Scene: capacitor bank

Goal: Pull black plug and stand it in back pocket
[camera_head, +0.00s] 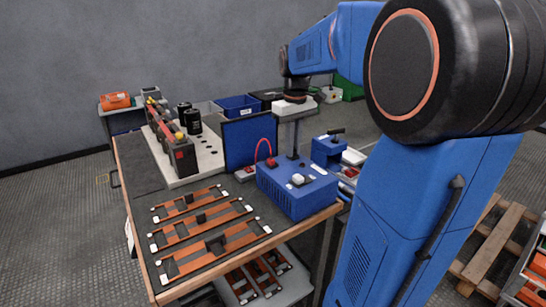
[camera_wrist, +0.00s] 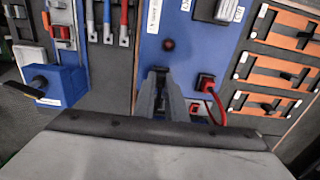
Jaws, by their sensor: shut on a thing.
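My gripper (camera_head: 292,155) points down at the back part of the blue box (camera_head: 300,197). In the wrist view its fingers (camera_wrist: 161,75) are closed on a small dark thing, the black plug (camera_wrist: 160,69), mostly hidden between them. I cannot tell whether the plug is seated in the box or just clear of it. The red plug (camera_wrist: 206,82), with its looped red cable (camera_head: 264,145), sits in the box beside my gripper. I cannot make out the back pocket clearly.
Copper bars (camera_head: 190,229) lie on the bench at the front left. A blue upright panel (camera_head: 249,142) stands behind the box. A grey plate with a capacitor row (camera_head: 205,160) is at the back left. A smaller blue device (camera_head: 327,150) is to the right.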

